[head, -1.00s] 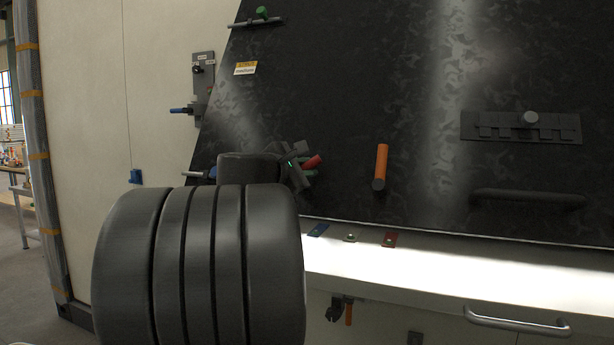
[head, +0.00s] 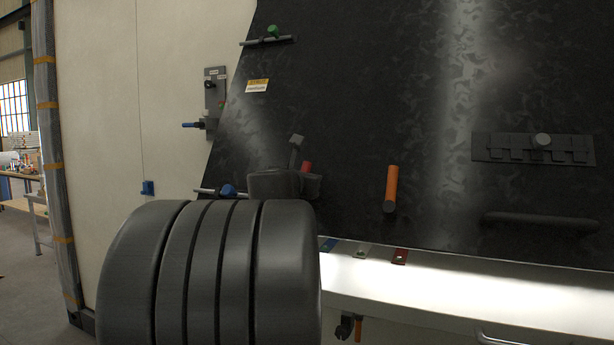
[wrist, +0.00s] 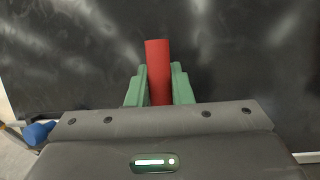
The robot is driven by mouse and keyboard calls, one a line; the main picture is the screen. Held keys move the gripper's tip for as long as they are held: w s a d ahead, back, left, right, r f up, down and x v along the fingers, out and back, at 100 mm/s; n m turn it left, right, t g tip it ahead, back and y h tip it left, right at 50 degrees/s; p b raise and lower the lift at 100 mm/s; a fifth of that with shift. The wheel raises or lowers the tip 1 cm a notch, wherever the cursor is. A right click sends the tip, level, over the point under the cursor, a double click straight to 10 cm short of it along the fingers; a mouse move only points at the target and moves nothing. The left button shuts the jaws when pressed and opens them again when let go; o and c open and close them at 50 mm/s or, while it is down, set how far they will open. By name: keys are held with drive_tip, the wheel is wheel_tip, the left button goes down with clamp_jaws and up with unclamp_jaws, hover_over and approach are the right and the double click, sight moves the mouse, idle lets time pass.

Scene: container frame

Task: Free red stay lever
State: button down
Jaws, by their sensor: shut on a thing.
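The red stay lever (wrist: 158,60) stands between the two green fingers of my gripper (wrist: 159,85) in the wrist view, and the gripper is shut on it. Its red end sticks out past the fingertips. In the head view a small bit of the red lever (head: 306,167) shows above my wrist, in front of the black panel (head: 350,90). My dark arm hides the fingers and most of the lever there. I cannot see where the lever joins the panel.
An orange handle (head: 391,187) sticks out right of my gripper. A blue-knobbed rod (head: 228,191) lies close on the left. Blue, grey and red tabs (head: 399,257) sit on the white ledge (head: 450,285) below. A dark bar handle (head: 540,221) is at right.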

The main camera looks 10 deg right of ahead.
drive_tip(key=shift+w+a+n+y, duration=0.15)
drive_tip(key=shift+n+y, duration=0.15)
drive_tip(key=shift+n, duration=0.3)
drive_tip(key=shift+f, duration=0.1)
drive_tip(key=c, duration=1.3)
unclamp_jaws()
drive_tip(key=shift+a, duration=0.1)
drive_tip(key=p+v, duration=0.1)
drive_tip(key=v, duration=1.2)
drive_tip(key=shift+s, duration=0.45)
drive_tip(key=x, duration=1.3)
drive_tip(key=shift+w, duration=0.45)
